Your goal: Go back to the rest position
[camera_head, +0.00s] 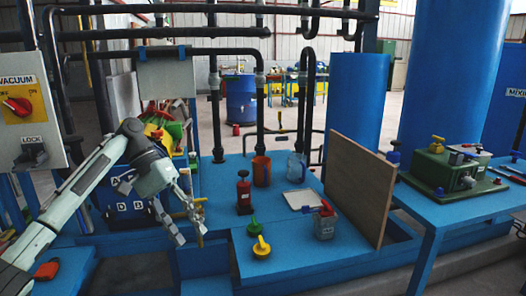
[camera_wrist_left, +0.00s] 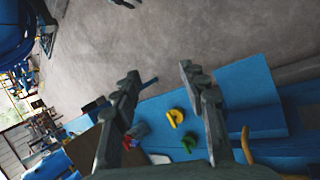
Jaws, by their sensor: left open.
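My left gripper (camera_head: 188,222) is at the left of the blue table, its arm coming in from the left. Its fingers are apart with nothing between them. In the left wrist view the two fingers of the left gripper (camera_wrist_left: 160,80) stand apart over grey floor and the blue table. My right gripper is in neither view.
A wooden board (camera_head: 357,188) stands upright at right. A control panel (camera_head: 30,110) is at left.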

